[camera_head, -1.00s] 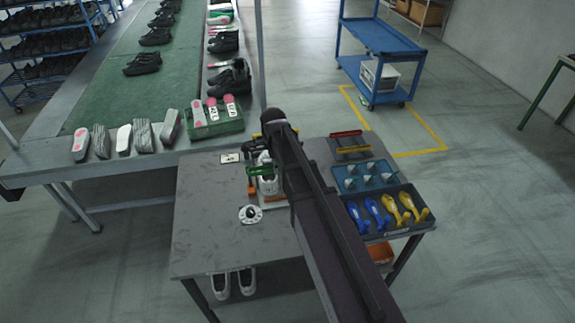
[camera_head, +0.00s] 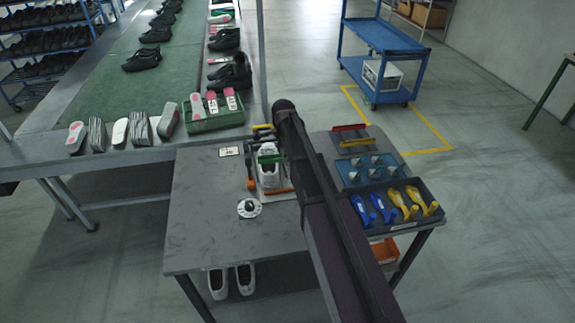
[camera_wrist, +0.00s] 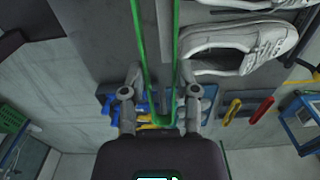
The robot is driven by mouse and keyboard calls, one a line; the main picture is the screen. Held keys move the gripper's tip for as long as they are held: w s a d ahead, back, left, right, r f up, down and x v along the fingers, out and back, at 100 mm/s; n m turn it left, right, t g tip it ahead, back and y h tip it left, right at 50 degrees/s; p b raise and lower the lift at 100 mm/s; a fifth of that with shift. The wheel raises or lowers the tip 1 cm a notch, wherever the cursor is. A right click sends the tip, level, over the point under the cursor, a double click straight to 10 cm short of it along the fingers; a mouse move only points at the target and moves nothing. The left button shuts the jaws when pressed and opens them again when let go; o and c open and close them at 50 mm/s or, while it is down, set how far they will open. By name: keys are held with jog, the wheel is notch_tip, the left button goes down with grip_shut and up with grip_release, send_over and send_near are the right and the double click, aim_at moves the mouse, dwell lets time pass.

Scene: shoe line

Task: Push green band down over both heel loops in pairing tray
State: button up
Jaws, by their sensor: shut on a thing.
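My gripper (camera_wrist: 161,88) shows in the wrist view with a finger on each side of the green band (camera_wrist: 147,55), shut on it. The band runs as two long green strands up and out of the top of that view. Part of a second white shoe shows at the top edge. In the head view the green band (camera_head: 270,158) appears over the white shoes (camera_head: 269,177) in the pairing tray. My arm hides the gripper and part of the tray there. The heel loops are not clear.
The grey table (camera_head: 205,220) is bare at its left front. A white round fixture (camera_head: 249,208) stands near the shoes, with an orange-handled tool (camera_head: 251,180) beside them. A dark tray of blue and yellow tools (camera_head: 390,207) and a blue tray (camera_head: 370,170) are right of my arm.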

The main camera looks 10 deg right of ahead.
jog(key=w+d+f+b, duration=0.2)
jog(key=w+f+b, duration=0.1)
jog(key=w+f, duration=0.1)
jog(key=shift+f, duration=0.3)
jog(key=shift+d+f+b, duration=0.1)
jog(key=shift+f+b, duration=0.15)
jog(key=shift+b, duration=0.15)
jog(key=shift+f+b, duration=2.3)
jog(key=shift+f+b, duration=0.25)
jog(key=shift+b, duration=0.05)
jog(key=o, duration=0.9)
jog(key=shift+r, duration=0.2)
jog(key=shift+r+p, duration=4.35)
jog(key=shift+p, duration=0.25)
